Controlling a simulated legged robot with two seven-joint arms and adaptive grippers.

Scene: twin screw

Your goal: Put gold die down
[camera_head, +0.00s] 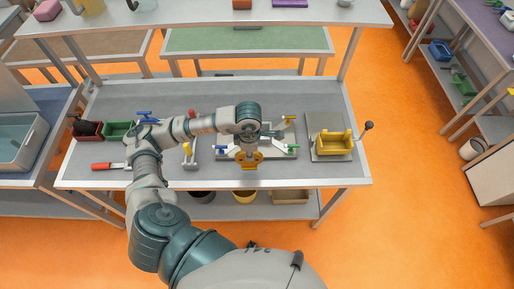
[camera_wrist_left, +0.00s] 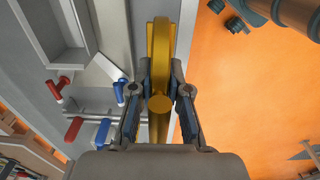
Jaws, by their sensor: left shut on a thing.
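The gold die (camera_head: 249,160), a round piece with a hub, hangs at the front edge of the workbench in the head view. My left gripper (camera_head: 248,147) is shut on it from above. In the left wrist view the gold die (camera_wrist_left: 159,45) stands edge-on between the fingers of my left gripper (camera_wrist_left: 160,92), with its round hub facing the camera. The die overlaps the bench edge in that view. I cannot tell whether its underside touches anything. My right gripper is in neither view.
Behind the die is a fixture with coloured handles (camera_head: 290,148). A yellow bin-like part (camera_head: 333,144) sits on a grey plate to the right, beside a black-knobbed lever (camera_head: 368,126). Red (camera_head: 88,129) and green (camera_head: 119,130) bins stand left. Orange floor lies beyond the front edge.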

